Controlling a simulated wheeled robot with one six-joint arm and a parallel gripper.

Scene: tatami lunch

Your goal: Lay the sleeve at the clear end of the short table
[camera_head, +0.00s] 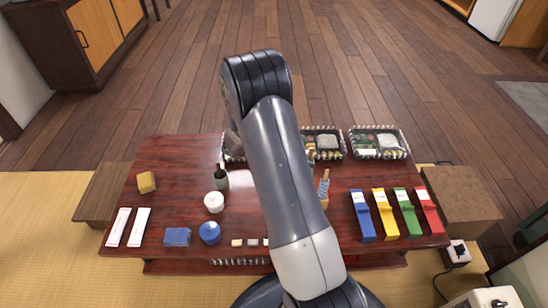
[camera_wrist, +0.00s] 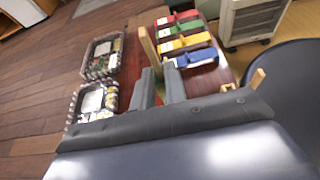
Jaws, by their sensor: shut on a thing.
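The short table (camera_head: 165,160) is a dark red wooden table. Two narrow white sleeves (camera_head: 118,227) lie side by side at its left end. My gripper (camera_wrist: 162,78) shows in the wrist view, its two grey fingers pointing toward the coloured pieces. It is shut on a tan strip (camera_wrist: 148,45) that stands out past the fingertips; I cannot tell whether this is a sleeve. In the head view my arm hides the gripper. A blue patterned piece with a tan end (camera_head: 323,188) shows right of my arm; I cannot tell whether it is the held thing.
Blue, yellow (camera_head: 384,212), green and red (camera_head: 429,209) pieces stand at the right end. Clear-lidded food trays (camera_head: 378,142) line the far edge. A dark bottle (camera_head: 221,178), white pot (camera_head: 214,202), blue jar (camera_head: 209,232), blue box (camera_head: 177,236) and yellow block (camera_head: 146,182) stand left.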

